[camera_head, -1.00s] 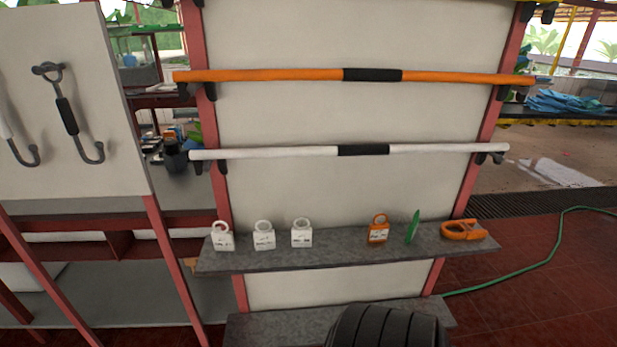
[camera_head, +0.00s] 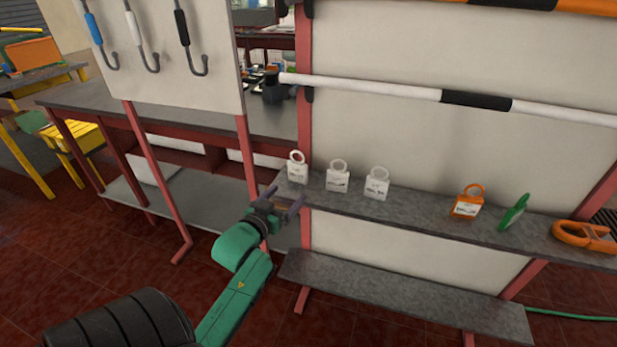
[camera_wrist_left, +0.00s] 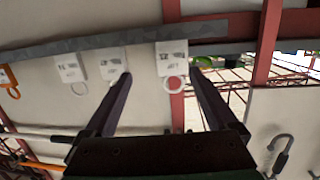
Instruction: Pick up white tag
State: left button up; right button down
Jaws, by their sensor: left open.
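Three white tags with ring tops stand in a row on the left part of a grey shelf (camera_head: 420,213): the left one (camera_head: 298,173), the middle one (camera_head: 338,181) and the right one (camera_head: 377,186). My left gripper (camera_head: 284,198) is open and empty, by the shelf's left end, just below and in front of the left white tag. The left wrist view is upside down; there the left white tag (camera_wrist_left: 172,58) shows between the open fingers, ahead of them. The other two white tags (camera_wrist_left: 113,63) show to its left. My right gripper is not in view.
An orange tag (camera_head: 467,204), a green tag (camera_head: 514,212) and an orange clamp-like piece (camera_head: 584,236) lie further right on the shelf. A white bar (camera_head: 390,92) hangs above. A lower shelf (camera_head: 400,290) lies below. A panel with hooks (camera_head: 150,50) stands at left.

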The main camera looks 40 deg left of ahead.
pick_arm(q)
jog(key=t, duration=0.2)
send_near(308, 146)
jog(key=w, duration=0.3)
jog(key=w+a, duration=0.1)
jog(key=w, duration=0.2)
jog(key=shift+a+f+p, duration=0.1)
jog(key=shift+a+p, duration=0.05)
jog(key=shift+p, duration=0.25)
grip_shut()
jog(key=shift+s, duration=0.1)
